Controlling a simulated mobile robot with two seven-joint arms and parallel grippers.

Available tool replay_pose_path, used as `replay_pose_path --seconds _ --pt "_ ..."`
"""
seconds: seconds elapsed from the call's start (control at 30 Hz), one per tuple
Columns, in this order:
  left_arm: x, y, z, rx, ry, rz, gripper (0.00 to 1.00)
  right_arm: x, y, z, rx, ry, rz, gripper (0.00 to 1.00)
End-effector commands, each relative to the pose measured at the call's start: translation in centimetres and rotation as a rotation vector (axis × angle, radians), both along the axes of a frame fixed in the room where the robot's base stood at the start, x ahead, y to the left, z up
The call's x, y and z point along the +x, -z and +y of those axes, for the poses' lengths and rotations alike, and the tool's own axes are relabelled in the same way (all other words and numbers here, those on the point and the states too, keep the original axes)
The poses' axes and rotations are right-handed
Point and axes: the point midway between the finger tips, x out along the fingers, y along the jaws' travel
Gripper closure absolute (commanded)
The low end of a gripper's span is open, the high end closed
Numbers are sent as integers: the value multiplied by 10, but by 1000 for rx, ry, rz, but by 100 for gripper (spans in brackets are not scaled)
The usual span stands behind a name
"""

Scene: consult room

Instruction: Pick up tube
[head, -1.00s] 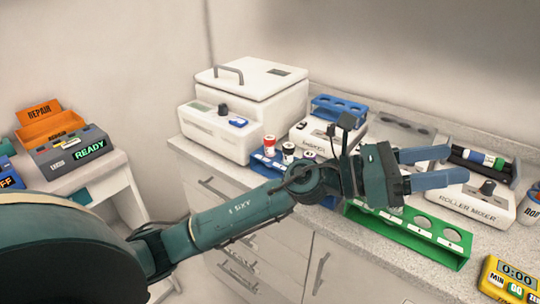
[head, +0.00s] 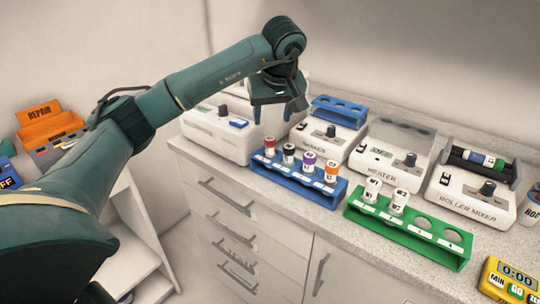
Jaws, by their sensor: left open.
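Several capped tubes stand upright in the blue rack (head: 290,180) on the counter: a red-capped tube (head: 270,146), a black-capped tube (head: 289,153), a purple-capped tube (head: 308,162) and an orange-capped tube (head: 331,172). Two white-capped tubes (head: 372,189) (head: 399,201) stand in the green rack (head: 408,228), whose two right holes are empty. My left gripper (head: 274,113) is open and empty, fingers pointing down, raised near the left end of the blue rack, in front of the white machine. Its exact height over the tubes is hard to tell. My right gripper is out of view.
Behind the racks stand the shaker (head: 325,143) with an empty blue rack on top, the heater (head: 383,160) and the roller mixer (head: 468,198) with tubes on it. A yellow timer (head: 508,281) is at the lower right. An orange repair bin (head: 48,125) is at left.

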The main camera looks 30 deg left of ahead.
Motion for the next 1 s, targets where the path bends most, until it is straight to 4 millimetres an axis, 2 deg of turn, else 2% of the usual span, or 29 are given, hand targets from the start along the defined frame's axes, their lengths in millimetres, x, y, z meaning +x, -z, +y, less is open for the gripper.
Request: replay_pose_path --seconds 0.1,0.37,0.63,0.8,1.0 --pt "5 20 6 -1 -1 3 47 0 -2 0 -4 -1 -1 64" --pt "11 41 11 -3 1 0 47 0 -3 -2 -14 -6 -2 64" --pt "17 78 17 -4 1 1 47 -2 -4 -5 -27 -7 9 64" --pt "20 88 20 -4 2 -1 47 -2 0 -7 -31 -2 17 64" --pt "20 88 20 -4 3 -2 47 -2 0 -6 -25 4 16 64"
